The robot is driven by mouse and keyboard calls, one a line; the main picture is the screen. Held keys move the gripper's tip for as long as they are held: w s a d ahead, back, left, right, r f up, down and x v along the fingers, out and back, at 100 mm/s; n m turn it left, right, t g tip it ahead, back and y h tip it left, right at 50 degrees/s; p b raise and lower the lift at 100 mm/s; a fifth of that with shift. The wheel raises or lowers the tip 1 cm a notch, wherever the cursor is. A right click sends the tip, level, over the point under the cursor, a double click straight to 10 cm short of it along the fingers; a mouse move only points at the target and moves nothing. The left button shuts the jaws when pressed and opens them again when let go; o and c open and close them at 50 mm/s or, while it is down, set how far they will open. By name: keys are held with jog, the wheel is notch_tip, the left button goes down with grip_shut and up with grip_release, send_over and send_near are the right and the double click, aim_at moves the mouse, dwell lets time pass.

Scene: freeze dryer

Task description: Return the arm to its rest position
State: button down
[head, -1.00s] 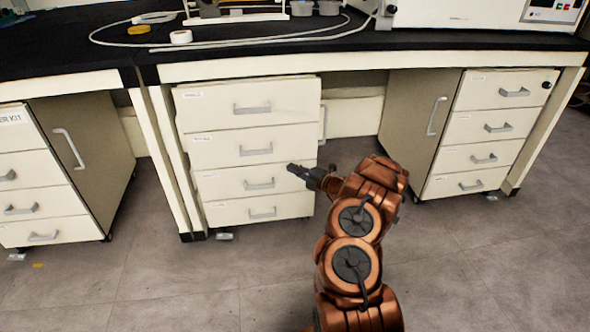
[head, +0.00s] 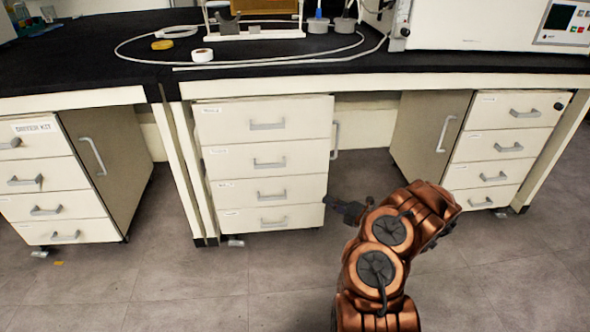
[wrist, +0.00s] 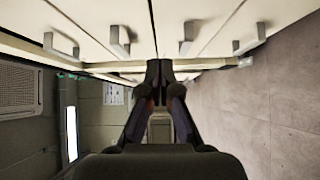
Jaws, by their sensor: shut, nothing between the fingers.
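My copper-coloured arm stands at the lower right of the head view, bent, with its wrist turned to the left. My gripper (head: 334,203) is dark and points left, in front of the lower right edge of the middle drawer unit (head: 265,165). In the wrist view my gripper (wrist: 159,72) has its two fingertips together with nothing between them. Whether it touches the drawer unit cannot be told; it looks apart from it.
A black bench top (head: 90,65) runs above the drawers, with a white tape roll (head: 202,55), a yellow roll (head: 162,45) and a white machine (head: 480,25). Another drawer unit (head: 500,150) stands at right.

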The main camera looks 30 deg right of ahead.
jog(key=w+a+r+n+g+y+p, duration=0.2)
jog(key=a+r+n+g+y+p, duration=0.55)
jog(key=a+r+n, duration=1.05)
jog(key=s+a+r+n+g+p, duration=0.4)
jog(key=s+a+r+p, duration=0.1)
jog(key=a+r, duration=0.6)
jog(key=s+a+r+n+g+p, duration=0.4)
jog(key=s+a+r+n+p, duration=0.15)
jog(key=a+r, duration=0.6)
jog(key=s+a+r+n+g+h+p, duration=0.1)
jog(key=s+r+n+g+h+p, duration=0.15)
jog(key=s+r+n+p, duration=0.5)
jog(key=s+a+r+n+g+h+p, duration=0.25)
jog(key=s+r+n, duration=0.2)
jog(key=s, duration=0.55)
jog(key=s+d+r+n+t+h+p, duration=0.2)
jog(key=s+d+r+n+h+p, duration=0.7)
jog(key=s, duration=0.5)
jog(key=d+r+n+p, duration=0.1)
jog(key=d+p, duration=0.1)
jog(key=d, duration=0.1)
jog(key=shift+s+d+r, duration=0.2)
jog(key=shift+r, duration=0.15)
